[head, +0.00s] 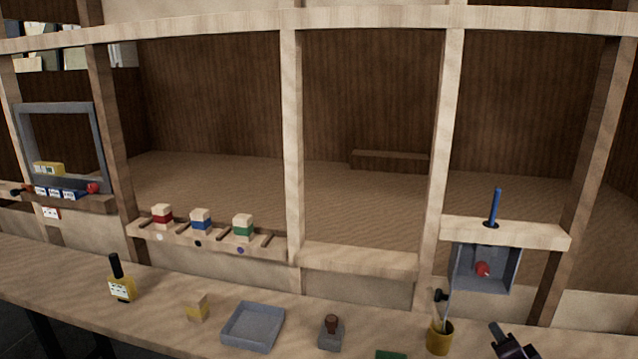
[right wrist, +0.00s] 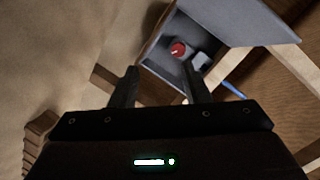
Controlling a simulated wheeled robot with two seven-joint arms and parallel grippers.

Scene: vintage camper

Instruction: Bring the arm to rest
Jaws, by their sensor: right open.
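My right gripper (head: 508,341) shows at the bottom right of the head view, right of the mustard cup (head: 439,338). In the right wrist view its two dark fingers (right wrist: 161,82) stand apart with nothing between them. Beyond the fingers is an open grey box (right wrist: 152,52) with a red knob (right wrist: 178,49) inside. The same grey box (head: 458,270) and red knob (head: 482,269) sit under the right shelf in the head view. The rest of my right arm is out of the head view. My left gripper is not in view.
The counter holds a yellow bottle (head: 122,288), a small block (head: 198,307), a grey tray (head: 253,344), a stamp (head: 331,333) and a green piece (head: 391,355). A blue rod (head: 495,205) stands in the right shelf (head: 540,236). Wooden posts (head: 292,150) rise behind the counter.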

